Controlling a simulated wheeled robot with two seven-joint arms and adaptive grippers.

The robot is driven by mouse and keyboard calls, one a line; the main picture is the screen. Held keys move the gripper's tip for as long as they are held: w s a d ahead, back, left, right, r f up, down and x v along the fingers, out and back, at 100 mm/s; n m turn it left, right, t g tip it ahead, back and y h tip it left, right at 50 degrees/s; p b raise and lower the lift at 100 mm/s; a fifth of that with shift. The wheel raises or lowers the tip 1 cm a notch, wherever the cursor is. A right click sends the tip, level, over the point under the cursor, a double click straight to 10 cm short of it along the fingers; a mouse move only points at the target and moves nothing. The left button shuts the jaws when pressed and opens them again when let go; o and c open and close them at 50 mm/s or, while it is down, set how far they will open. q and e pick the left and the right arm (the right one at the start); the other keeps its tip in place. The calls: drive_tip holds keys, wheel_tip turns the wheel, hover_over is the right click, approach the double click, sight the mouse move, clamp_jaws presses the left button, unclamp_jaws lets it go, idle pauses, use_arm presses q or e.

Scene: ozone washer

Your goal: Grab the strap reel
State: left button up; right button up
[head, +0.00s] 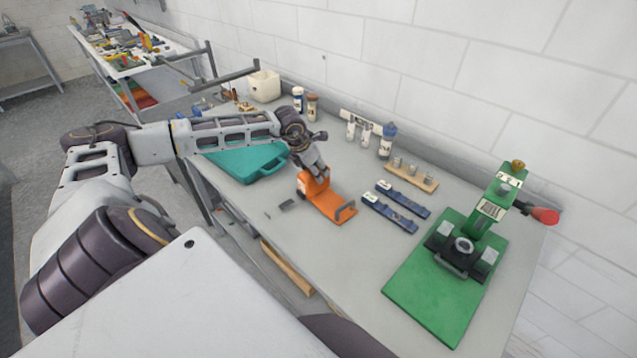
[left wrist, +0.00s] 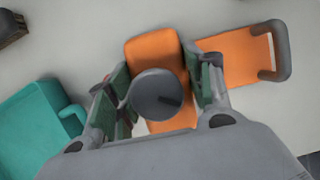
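The strap reel, which I take to be the orange tool (head: 325,204), lies on the workbench with a flat orange base and a grey handle at its right end. It also shows in the left wrist view (left wrist: 240,54), with a raised orange part and a dark round knob. My left gripper (head: 316,172) is over the raised left end. In the left wrist view the left gripper's fingers (left wrist: 162,72) are spread, one on each side of the raised orange part; firm contact cannot be made out. My right gripper is not in view.
A teal case (head: 240,165) lies left of the reel. Two blue strips (head: 390,212) lie to its right, with a green press (head: 450,270) beyond. Bottles and a wooden block (head: 411,178) line the back. The bench front is mostly clear.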

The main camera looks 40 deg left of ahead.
use_arm(q)
drive_tip(key=c, duration=0.9)
clamp_jaws()
drive_tip(key=shift+r, duration=0.15)
drive_tip(key=shift+r+b, duration=0.9)
drive_tip(key=shift+r, duration=4)
